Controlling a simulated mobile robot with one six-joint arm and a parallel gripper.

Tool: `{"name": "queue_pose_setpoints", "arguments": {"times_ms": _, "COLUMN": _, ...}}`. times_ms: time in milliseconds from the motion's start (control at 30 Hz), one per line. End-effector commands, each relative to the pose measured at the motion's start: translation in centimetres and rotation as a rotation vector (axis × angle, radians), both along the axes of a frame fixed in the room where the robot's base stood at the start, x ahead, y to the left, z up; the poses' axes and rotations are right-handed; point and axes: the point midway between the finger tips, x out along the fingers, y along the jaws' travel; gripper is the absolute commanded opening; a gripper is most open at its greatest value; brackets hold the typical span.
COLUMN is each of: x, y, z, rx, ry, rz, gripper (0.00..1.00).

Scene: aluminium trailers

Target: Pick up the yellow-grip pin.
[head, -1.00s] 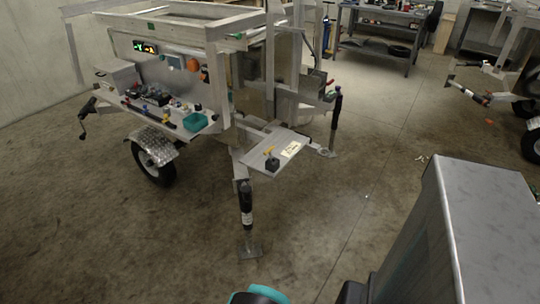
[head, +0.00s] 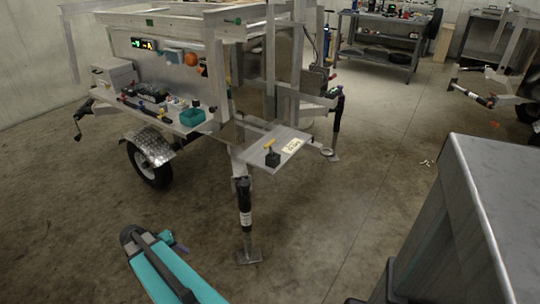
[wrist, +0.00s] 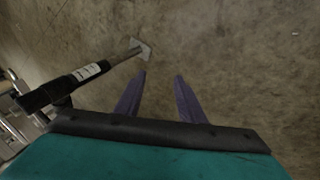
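The yellow-grip pin (head: 269,143) stands in a small dark block (head: 272,159) on the flat metal plate (head: 262,137) at the near corner of the trailer, in the head view. My gripper shows in the wrist view (wrist: 160,76) with its two purple fingers apart and nothing between them, over bare floor. In the head view its fingertips are mostly hidden behind my teal arm end, low and left of the plate. The gripper is well apart from the pin. The pin is not in the wrist view.
The trailer's support leg (head: 244,205) stands below the plate; it also shows at left in the wrist view (wrist: 75,80). A teal bin (head: 192,117) and small parts lie on the side shelf. A yellow label (head: 292,146) lies beside the block. Floor in front is clear.

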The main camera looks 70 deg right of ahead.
Motion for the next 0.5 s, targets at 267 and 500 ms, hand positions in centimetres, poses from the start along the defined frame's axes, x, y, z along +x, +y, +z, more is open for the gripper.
{"name": "queue_pose_setpoints", "arguments": {"times_ms": 267, "x": 0.1, "y": -11.7, "z": 5.2, "rx": -0.209, "ry": -0.128, "rz": -0.210, "gripper": 0.36}}
{"name": "queue_pose_setpoints", "arguments": {"times_ms": 500, "x": -2.3, "y": -20.9, "z": 11.1, "rx": -0.397, "ry": -0.230, "rz": -0.391, "gripper": 0.36}}
